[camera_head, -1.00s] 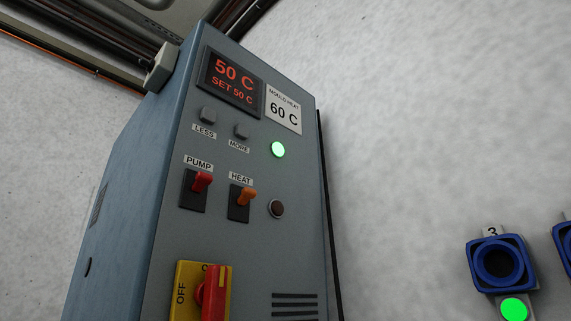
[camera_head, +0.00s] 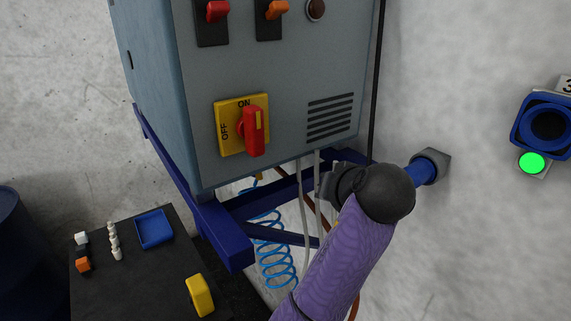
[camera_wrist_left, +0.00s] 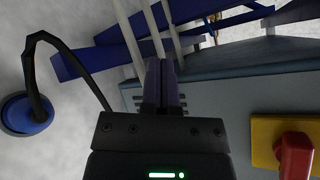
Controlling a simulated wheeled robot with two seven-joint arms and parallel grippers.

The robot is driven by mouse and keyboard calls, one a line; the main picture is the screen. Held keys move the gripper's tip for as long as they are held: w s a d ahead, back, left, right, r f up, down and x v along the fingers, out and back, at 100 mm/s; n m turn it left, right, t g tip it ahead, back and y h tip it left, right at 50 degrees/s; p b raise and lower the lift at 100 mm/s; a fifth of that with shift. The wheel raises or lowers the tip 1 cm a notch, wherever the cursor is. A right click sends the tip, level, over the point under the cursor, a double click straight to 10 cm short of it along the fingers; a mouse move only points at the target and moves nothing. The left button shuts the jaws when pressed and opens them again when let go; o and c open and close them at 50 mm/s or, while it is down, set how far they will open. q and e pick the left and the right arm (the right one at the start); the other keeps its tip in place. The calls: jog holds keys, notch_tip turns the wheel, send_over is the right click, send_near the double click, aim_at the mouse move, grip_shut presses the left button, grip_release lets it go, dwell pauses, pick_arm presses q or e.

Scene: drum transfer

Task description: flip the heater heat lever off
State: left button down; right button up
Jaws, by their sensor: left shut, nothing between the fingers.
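The orange heat lever (camera_head: 277,10) shows at the top edge of the head view, on a black plate on the heater's grey front; it appears tilted up. The red pump lever (camera_head: 217,12) is to its left. My left gripper (camera_head: 330,184) is low in front of the heater (camera_head: 275,75), below the vent slots and well below the heat lever, partly hidden by my wrist. In the left wrist view its fingers (camera_wrist_left: 165,75) are shut together and empty, beside the vent slots. The heat lever is not in that view. My right gripper is not in view.
A red rotary switch (camera_head: 254,132) on a yellow plate is left of the vents. The blue frame (camera_head: 215,225), pale pipes and a blue coiled hose (camera_head: 275,260) lie below. A black table (camera_head: 150,275) holds a blue tray and small parts. A blue wall socket (camera_head: 548,125) is at right.

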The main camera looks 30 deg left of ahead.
pick_arm(q)
notch_tip(320, 180, up, 16)
jog(key=d+n+y, duration=0.1)
jog(key=n+y, duration=0.2)
jog(key=n, duration=0.1)
jog(key=n+g+y, duration=0.2)
jog(key=n+y, duration=0.2)
jog(key=n, duration=0.1)
send_near(276, 11)
jog(key=shift+w+d+r, duration=0.1)
jog(key=shift+d+r, duration=0.05)
jog(key=shift+r, duration=0.45)
jog(key=shift+d+r, duration=0.2)
jog(key=shift+r, duration=0.45)
jog(key=p+x, duration=0.4)
jog(key=x, duration=0.6)
jog(key=shift+w, duration=0.2)
jog(key=shift+t, duration=0.3)
